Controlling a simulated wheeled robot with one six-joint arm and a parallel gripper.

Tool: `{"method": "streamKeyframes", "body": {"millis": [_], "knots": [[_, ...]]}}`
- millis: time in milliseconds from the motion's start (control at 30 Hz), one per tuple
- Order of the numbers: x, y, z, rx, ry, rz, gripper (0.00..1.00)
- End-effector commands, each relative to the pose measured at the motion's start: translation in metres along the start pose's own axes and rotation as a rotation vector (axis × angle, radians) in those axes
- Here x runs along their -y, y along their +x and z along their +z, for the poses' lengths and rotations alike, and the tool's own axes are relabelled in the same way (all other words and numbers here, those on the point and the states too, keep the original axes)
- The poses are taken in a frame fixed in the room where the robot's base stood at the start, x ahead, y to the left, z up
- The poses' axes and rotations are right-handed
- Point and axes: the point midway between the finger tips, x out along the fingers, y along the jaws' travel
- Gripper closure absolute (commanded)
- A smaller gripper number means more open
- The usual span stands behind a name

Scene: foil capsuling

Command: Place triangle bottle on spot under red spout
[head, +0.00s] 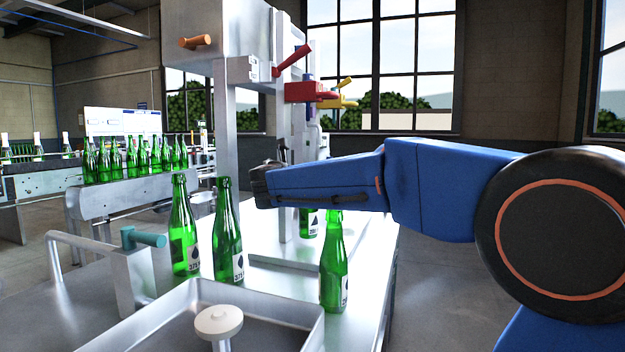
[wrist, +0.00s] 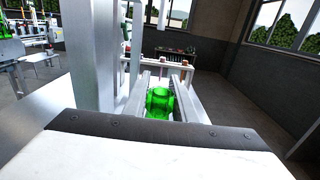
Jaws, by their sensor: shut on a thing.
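My gripper (wrist: 166,74) shows in the wrist view with its two fingers around a green glass bottle (wrist: 158,103), shut on it. The red spout (head: 306,92) is on the machine, above and behind my arm. The spot under it is hidden by my arm.
Two green bottles (head: 183,228) (head: 228,235) stand left on the metal table, and another (head: 334,262) stands near its right edge. A tray (head: 311,324) with a round white knob is in front. A yellow spout (head: 341,103) is beyond the red one. A machine column (head: 226,150) rises left of my arm.

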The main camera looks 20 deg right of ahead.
Motion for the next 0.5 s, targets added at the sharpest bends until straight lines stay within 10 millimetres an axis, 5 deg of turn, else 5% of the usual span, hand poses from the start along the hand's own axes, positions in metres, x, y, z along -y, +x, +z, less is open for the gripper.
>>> {"method": "streamKeyframes", "body": {"millis": [167,500], "knots": [[0.0,0.0,-0.017,0.0,0.001,0.0,1.0],[0.0,0.0,-0.019,0.001,0.0,0.0,1.0]]}}
